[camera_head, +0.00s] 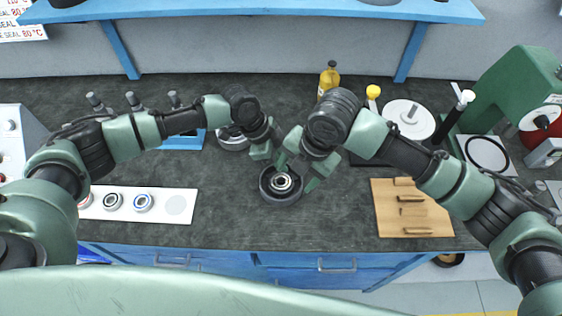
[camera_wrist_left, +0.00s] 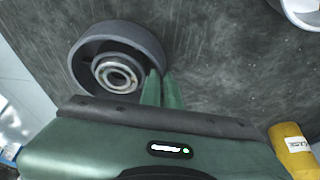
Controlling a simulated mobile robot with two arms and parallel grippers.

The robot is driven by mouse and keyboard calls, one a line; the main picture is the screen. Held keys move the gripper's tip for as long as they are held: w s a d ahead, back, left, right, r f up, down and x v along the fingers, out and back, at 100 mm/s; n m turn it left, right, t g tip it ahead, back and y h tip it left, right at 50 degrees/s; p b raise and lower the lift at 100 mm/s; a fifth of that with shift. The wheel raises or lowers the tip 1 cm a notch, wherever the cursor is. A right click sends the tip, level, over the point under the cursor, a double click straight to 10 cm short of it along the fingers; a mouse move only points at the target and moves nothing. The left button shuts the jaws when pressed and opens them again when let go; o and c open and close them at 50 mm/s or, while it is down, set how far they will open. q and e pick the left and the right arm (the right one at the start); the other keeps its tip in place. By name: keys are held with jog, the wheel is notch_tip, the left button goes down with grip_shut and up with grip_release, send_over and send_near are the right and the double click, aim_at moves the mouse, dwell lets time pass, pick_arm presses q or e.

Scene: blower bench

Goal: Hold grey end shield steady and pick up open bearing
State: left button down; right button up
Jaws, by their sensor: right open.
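The grey end shield (camera_head: 268,193) is a round, dark cup lying on the bench mat below both arms. A shiny metal ring, which looks like the open bearing (camera_head: 283,182), sits at its hub; it also shows in the left wrist view (camera_wrist_left: 118,75). My left gripper (camera_head: 272,160) is at the shield's far edge. In the left wrist view its fingers (camera_wrist_left: 162,82) are close together with the shield's rim between them. My right gripper (camera_head: 300,178) is open over the shield's right side, close to the ring; whether it touches is unclear.
A white strip (camera_head: 160,207) at the left holds several bearings and one bare circle. A wooden board (camera_head: 410,222) with pegs lies at the right. A yellow bottle (camera_head: 328,80) and a white disc (camera_head: 408,115) stand behind. Another round part (camera_head: 232,140) lies behind my left gripper.

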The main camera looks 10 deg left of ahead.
aim_at(281, 183)
jog(key=shift+w+a+f+n+t+h, duration=0.2)
jog(key=shift+a+f+n+t, duration=0.4)
jog(key=shift+f+n, duration=0.8)
jog(key=shift+w+a+f+n+t+h, duration=0.15)
jog(key=shift+w+a+f+n+t, duration=0.2)
jog(key=shift+a+f+n, duration=1)
jog(key=shift+w+f+n+t+h, duration=0.15)
jog(key=shift+f+n+t, duration=0.5)
jog(key=shift+n, duration=1.4)
jog(key=shift+f, duration=0.1)
jog(key=shift+c, duration=0.3)
jog(key=c, duration=0.5)
jog(key=o, duration=1.1)
jog(key=shift+c, duration=0.2)
jog(key=v, duration=1.2)
jog(key=shift+w, duration=0.15)
